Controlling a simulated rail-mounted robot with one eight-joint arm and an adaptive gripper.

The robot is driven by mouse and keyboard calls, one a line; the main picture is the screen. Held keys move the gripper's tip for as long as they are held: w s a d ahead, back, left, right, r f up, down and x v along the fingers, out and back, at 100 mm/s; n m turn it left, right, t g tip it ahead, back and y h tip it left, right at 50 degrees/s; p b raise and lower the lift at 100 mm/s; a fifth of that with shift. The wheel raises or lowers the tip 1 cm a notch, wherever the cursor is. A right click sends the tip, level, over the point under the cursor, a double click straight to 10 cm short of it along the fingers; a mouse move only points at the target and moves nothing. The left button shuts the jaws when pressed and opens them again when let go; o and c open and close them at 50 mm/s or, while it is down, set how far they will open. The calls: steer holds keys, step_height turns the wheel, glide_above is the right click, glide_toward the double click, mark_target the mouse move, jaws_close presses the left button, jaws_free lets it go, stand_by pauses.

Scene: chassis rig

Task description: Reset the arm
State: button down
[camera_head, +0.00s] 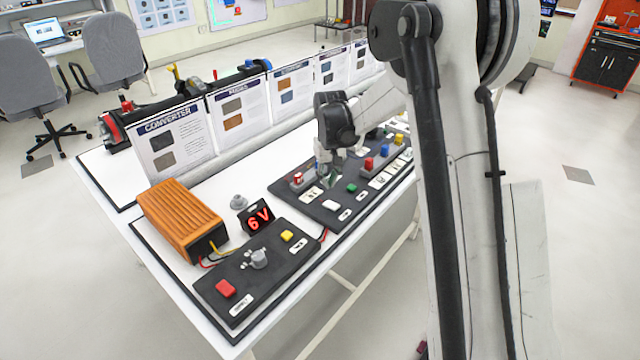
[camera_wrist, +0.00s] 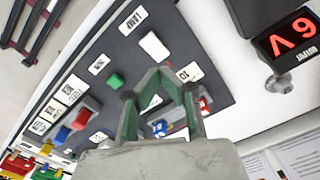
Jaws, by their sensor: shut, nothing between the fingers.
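My gripper (camera_head: 328,172) is above the far dark control panel (camera_head: 327,215), near its left red button (camera_head: 297,178). In the wrist view my gripper (camera_wrist: 160,74) has its two green-tipped fingers drawn together, with nothing between them. The panel (camera_wrist: 190,35) fills much of that view behind the fingers. I cannot tell whether the fingertips touch the panel. My arm (camera_head: 440,180) reaches in from the right in the head view and hides part of the panel's far end.
An orange converter (camera_head: 180,215), a "6 V" display (camera_head: 257,219) and a nearer panel (camera_head: 262,262) with red and yellow buttons stand on the white table. Upright sign boards (camera_head: 172,142) line the back. Open floor lies around the table.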

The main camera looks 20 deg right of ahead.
steer(key=s+a+r+t, duration=0.1)
steer(key=s+r+t, duration=0.2)
steer(key=s+r, duration=1.4)
steer(key=s+a+r+m+t, duration=0.1)
steer(key=s+t, duration=0.3)
steer(key=s, duration=1.4)
steer(key=shift+r, duration=0.4)
